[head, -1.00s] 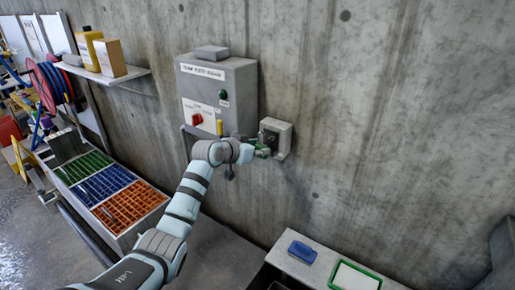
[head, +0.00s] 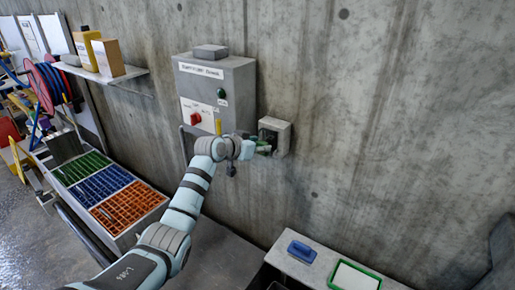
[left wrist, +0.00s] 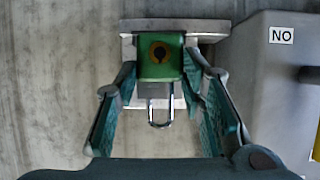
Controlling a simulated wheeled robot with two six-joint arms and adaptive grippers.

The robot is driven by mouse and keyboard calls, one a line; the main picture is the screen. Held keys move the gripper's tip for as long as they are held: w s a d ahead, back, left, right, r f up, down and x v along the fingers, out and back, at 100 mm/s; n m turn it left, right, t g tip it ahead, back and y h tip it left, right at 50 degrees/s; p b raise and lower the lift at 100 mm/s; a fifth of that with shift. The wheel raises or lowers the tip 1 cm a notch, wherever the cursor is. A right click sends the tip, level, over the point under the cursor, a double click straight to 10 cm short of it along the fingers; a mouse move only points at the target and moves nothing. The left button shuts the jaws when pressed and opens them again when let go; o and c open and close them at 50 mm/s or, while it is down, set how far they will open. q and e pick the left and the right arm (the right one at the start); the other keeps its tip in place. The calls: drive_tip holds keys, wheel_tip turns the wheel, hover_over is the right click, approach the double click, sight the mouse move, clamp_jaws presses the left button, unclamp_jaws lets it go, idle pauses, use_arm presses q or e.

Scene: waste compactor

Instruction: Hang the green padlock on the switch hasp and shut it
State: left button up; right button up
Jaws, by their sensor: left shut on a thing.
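The green padlock (left wrist: 160,70) sits between the fingers of my left gripper (left wrist: 160,82) in the left wrist view. Its dark keyhole ring faces the camera. Its metal shackle (left wrist: 161,124) points down in that picture. A light grey plate (left wrist: 134,38) is behind the padlock. In the head view my left gripper (head: 261,147) is shut on the padlock, close to the small grey wall box (head: 281,128) with a dark front. The hasp cannot be made out, nor whether the shackle passes through it. My right gripper is out of view.
A large grey control box (head: 236,88) with a red knob (head: 196,118) is on the wall just left of the gripper; its side also shows in the left wrist view (left wrist: 270,90). Colored bins (head: 105,188) stand lower left. A bench with a blue item (head: 302,251) is lower right.

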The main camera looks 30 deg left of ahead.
use_arm(q)
drive_tip(key=shift+w+d+b, duration=0.2)
drive_tip(key=shift+w+b, duration=0.95)
drive_tip(key=shift+w, duration=0.25)
drive_tip(key=shift+f, duration=0.15)
idle(0.4)
drive_tip(key=o, duration=1.1)
drive_tip(key=shift+c, duration=0.5)
drive_tip(key=shift+s+p, duration=0.15)
drive_tip(key=shift+p, duration=0.25)
drive_tip(key=p+v, duration=0.3)
drive_tip(key=p, duration=0.1)
drive_tip(key=shift+r, duration=0.25)
drive_tip(key=p+v, duration=0.1)
drive_tip(key=v, duration=0.1)
drive_tip(key=shift+s+a, duration=0.15)
drive_tip(key=shift+s, duration=0.2)
drive_tip(key=shift+s+r, duration=0.15)
drive_tip(key=shift+s, duration=0.3)
